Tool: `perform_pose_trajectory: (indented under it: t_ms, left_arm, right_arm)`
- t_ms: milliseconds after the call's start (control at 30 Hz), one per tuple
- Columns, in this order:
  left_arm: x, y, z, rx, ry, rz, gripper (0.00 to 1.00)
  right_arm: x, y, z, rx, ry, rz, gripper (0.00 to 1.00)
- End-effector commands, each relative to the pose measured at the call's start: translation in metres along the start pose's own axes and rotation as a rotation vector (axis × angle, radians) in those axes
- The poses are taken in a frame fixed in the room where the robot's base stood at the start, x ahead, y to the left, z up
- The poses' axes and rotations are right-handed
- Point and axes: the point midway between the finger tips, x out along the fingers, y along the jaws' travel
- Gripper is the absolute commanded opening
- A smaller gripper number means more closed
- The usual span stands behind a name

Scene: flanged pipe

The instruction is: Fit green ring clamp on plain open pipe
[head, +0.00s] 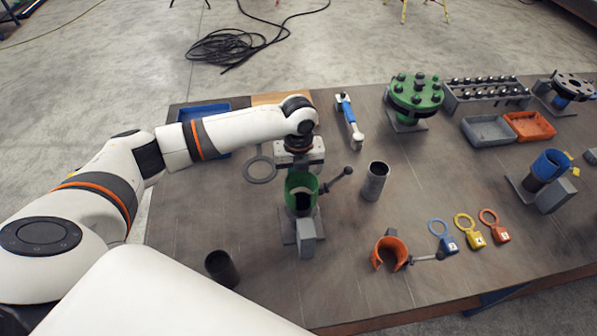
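The green ring clamp (296,186) stands upright at the middle of the table, with its dark handle (340,179) sticking out to the right. It is at a grey stand (306,238); whether it encloses a pipe there is unclear. My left gripper (300,168) points down at the clamp's top edge. Its fingertips are largely hidden, so I cannot tell whether it grips the clamp. A plain grey open pipe (375,183) stands upright to the right of the clamp. A dark open pipe (221,268) stands near the front left. My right gripper is out of view.
An orange clamp (389,252) lies front right of the stand, beside blue, yellow and red tags (472,235). A grey ring (260,171) lies left of the gripper. Behind are a blue-handled tool (349,118) and a green bolted flange (415,95). A blue-collared pipe (548,166) is at right.

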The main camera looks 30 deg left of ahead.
Motion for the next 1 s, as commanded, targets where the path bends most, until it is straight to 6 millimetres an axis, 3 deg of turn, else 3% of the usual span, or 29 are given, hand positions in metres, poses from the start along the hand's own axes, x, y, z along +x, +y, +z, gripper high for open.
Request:
perform_pose_trajectory:
  t_ms: [367,1000]
  left_arm:
    - [0.0,0.001,0.0,0.0,0.001,0.002,0.0]
    - [0.03,0.0,0.0,0.0,0.0,0.002,0.0]
  right_arm:
    - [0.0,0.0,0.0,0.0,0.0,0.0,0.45]
    - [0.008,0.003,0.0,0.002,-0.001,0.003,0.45]
